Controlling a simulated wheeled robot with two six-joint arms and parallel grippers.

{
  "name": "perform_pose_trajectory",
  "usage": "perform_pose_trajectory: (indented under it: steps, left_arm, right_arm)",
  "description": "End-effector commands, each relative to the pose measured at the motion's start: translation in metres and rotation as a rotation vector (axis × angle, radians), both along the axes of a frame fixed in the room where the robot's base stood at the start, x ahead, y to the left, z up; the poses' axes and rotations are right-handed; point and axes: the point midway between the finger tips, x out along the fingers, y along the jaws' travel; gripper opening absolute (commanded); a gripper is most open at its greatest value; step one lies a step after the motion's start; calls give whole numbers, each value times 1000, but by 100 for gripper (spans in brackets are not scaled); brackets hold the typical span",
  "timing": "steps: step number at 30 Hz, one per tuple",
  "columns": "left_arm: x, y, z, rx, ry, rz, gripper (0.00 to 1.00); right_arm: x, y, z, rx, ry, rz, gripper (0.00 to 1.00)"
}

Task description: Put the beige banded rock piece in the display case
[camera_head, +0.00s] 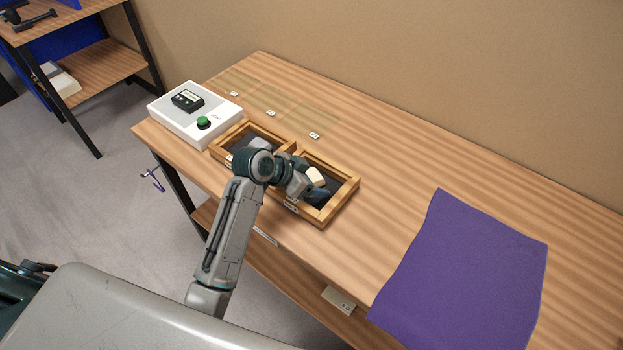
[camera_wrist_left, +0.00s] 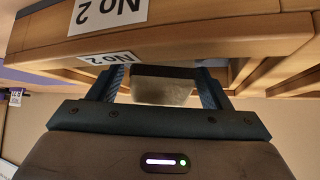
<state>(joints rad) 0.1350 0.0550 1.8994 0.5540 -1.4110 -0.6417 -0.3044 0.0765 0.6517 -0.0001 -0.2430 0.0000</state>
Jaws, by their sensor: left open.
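The beige rock piece (camera_head: 316,176) shows in the right-hand compartment of the wooden display case (camera_head: 345,200); its banding is too small to make out. My left gripper (camera_head: 313,193) reaches over that compartment's near side, right at the piece. In the left wrist view, a pale beige block (camera_wrist_left: 163,91) sits between the two open fingers of the left gripper (camera_wrist_left: 162,76), with gaps at its sides. Whether the piece rests on the case floor is hidden. A "No 2" label (camera_wrist_left: 108,12) is on the wooden front. My right gripper is not in view.
A grey stone (camera_head: 259,143) lies in the left-hand compartment, partly behind my arm. A white box with a green button (camera_head: 204,122) stands left of the case. Clear panels with small tags (camera_head: 271,113) lie behind. A purple cloth (camera_head: 465,270) covers the right; bare wood lies between.

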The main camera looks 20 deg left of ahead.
Motion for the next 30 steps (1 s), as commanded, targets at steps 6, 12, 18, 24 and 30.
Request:
perform_pose_trajectory:
  steps: [6,12,18,24,30]
  left_arm:
    - [-5,6,9,3,-3,1,72]
    - [-26,26,37,7,-5,0,72]
    - [-47,45,66,6,-4,-1,72]
    - [-58,55,82,2,-1,-1,72]
    - [-62,57,87,1,0,-1,72]
  right_arm:
    - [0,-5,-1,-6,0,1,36]
    - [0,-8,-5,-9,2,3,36]
    - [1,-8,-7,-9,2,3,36]
    - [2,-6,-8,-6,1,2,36]
    - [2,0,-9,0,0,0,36]
